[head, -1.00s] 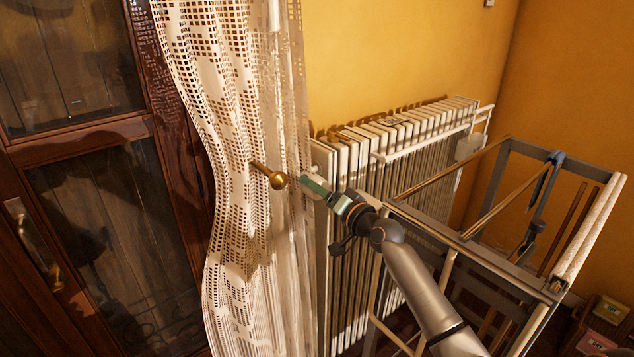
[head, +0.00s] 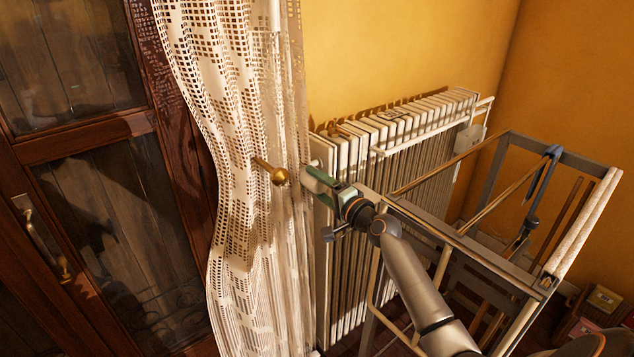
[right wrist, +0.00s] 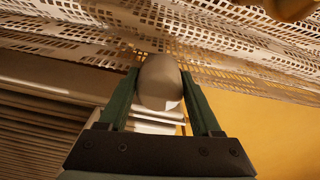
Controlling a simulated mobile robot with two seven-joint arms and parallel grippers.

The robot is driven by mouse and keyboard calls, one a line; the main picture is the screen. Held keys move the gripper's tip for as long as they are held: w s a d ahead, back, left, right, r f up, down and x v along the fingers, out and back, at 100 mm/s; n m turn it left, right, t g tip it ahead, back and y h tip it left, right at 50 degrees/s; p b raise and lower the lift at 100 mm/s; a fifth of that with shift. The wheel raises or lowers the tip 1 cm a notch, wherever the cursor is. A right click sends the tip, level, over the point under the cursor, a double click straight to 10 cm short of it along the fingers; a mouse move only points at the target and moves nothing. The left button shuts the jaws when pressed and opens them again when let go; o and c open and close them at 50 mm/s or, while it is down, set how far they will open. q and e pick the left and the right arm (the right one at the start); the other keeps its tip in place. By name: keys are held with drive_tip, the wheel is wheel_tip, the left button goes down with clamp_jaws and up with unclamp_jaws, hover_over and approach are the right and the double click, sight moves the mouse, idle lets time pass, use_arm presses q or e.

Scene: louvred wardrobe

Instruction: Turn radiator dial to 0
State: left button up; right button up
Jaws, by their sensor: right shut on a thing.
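The radiator (head: 400,140) is white and ribbed and stands against the yellow wall in the head view. Its dial (right wrist: 160,82) is a pale rounded knob, seen in the right wrist view between my green fingers. In the head view the dial (head: 313,180) shows at the radiator's near left end, beside the curtain. My right gripper (head: 318,180) is shut on the dial; it also shows in the right wrist view (right wrist: 162,90). No number or marking on the dial can be read. My left gripper is not in view.
A drying rack (head: 490,250) stands right of my right arm. A dark wooden glazed door (head: 90,200) fills the left.

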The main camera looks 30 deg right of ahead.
idle(0.3)
drive_tip(key=o, duration=1.4)
drive_tip(key=s, duration=0.8)
drive_tip(key=s+d+b, duration=0.1)
drive_tip(key=s, duration=0.3)
drive_tip(key=shift+s, duration=0.25)
